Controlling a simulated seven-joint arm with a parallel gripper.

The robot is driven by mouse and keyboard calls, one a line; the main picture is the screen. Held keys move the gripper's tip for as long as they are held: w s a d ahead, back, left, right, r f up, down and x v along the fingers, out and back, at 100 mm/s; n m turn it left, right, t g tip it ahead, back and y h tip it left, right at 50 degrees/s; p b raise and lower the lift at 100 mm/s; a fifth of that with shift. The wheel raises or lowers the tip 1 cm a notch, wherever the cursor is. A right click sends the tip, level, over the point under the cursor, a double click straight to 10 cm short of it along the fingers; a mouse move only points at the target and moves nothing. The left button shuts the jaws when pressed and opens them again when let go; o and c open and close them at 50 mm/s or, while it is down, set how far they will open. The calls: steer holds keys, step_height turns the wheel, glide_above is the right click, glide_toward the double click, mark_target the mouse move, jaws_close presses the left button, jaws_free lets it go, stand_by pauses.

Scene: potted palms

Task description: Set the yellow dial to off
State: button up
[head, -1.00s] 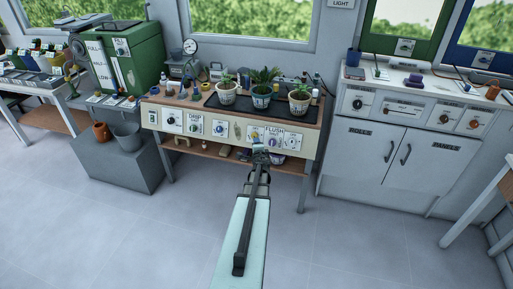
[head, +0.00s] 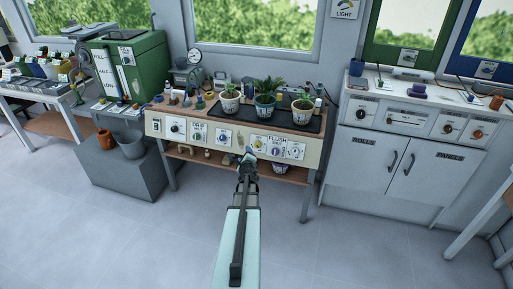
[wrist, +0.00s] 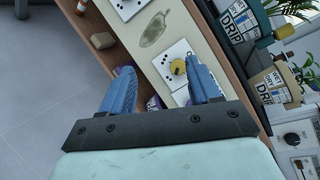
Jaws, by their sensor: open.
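The yellow dial (head: 258,145) sits on a white plate on the front panel of the wooden bench, left of the flush dial. In the wrist view the yellow dial (wrist: 178,67) shows between my fingers, close to the right one. My gripper (head: 248,156) is just in front of the panel, at the lower left of the dial. In the wrist view my gripper (wrist: 159,68) has its two blue fingers spread apart with nothing held. I cannot tell whether a finger touches the dial or what its pointer reads.
A purple flush dial (head: 276,152) is right of the yellow one, and a leaf-shaped plate (wrist: 154,29) is on its other side. Potted palms (head: 265,111) stand on a black tray above the panel. A lower shelf (head: 215,163) holds small items. The floor in front is clear.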

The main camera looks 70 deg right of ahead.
steer(key=m, duration=0.2)
steer(key=m+g, duration=0.2)
steer(key=g, duration=0.2)
glide_toward(257, 145)
steer(key=shift+h, duration=0.4)
steer(key=x, duration=0.8)
steer(key=shift+w+d+f, duration=0.1)
steer(key=shift+f, duration=0.25)
stand_by(0.4)
steer(key=shift+c, duration=0.3)
steer(key=c, duration=1)
